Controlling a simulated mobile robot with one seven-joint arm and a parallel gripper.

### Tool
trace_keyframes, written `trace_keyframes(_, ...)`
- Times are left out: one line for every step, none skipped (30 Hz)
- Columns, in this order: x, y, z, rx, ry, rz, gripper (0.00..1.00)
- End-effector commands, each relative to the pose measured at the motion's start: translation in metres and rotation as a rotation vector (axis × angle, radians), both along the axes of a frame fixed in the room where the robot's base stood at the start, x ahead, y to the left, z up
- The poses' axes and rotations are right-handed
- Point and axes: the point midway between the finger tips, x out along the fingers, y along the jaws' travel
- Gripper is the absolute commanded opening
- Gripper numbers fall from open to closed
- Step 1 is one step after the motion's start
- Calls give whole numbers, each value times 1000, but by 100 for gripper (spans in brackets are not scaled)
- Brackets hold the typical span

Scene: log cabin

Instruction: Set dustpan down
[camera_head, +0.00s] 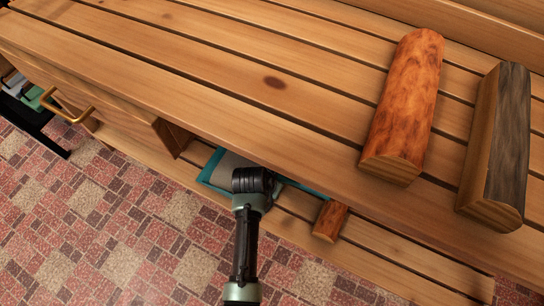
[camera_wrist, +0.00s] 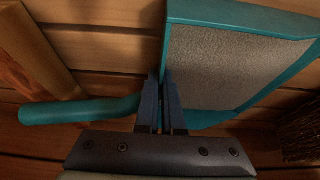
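The teal dustpan with a grey speckled pan (camera_head: 211,166) shows partly at the lower shelf under the bench top, behind my arm's end. In the wrist view its pan (camera_wrist: 225,68) fills the upper right and its teal handle (camera_wrist: 75,111) points left. My gripper (camera_wrist: 161,78) has its dark fingers close together at the neck between handle and pan, and appears shut on it. In the head view the fingertips are hidden behind my wrist. I cannot tell whether the dustpan touches the shelf slats.
The slatted wooden bench top (camera_head: 190,62) overhangs the lower shelf (camera_head: 400,262). A split log (camera_head: 330,220) lies on that shelf, right of the dustpan. Two split logs (camera_head: 408,100) (camera_head: 500,140) lie on top. Bristles (camera_wrist: 300,128) show at the wrist view's right edge. A drawer handle (camera_head: 68,108) protrudes left.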

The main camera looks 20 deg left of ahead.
Motion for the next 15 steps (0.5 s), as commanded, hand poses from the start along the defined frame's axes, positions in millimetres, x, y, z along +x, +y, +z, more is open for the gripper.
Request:
trace_keyframes(1, 1, 1, 2, -2, 1, 0)
trace_keyframes(1, 1, 2, 1, -2, 0, 0)
trace_keyframes(1, 1, 2, 1, -2, 0, 0)
trace_keyframes(1, 0, 2, 1, -2, 0, 0)
trace_keyframes(1, 0, 2, 1, -2, 0, 0)
trace_keyframes(1, 0, 2, 1, -2, 0, 0)
trace_keyframes(1, 0, 1, 1, -2, 0, 0)
trace_keyframes(0, 0, 1, 1, -1, 0, 0)
trace_keyframes(0, 0, -1, 1, -1, 0, 0)
trace_keyframes(0, 0, -2, 1, -1, 0, 0)
trace_keyframes(0, 0, -3, -1, 1, 0, 7)
trace_keyframes(0, 0, -2, -1, 1, 0, 14)
trace_keyframes(0, 0, -2, -1, 1, 0, 19)
trace_keyframes(0, 0, -2, -1, 1, 1, 25)
trace_keyframes(0, 0, -2, 0, 1, 1, 32)
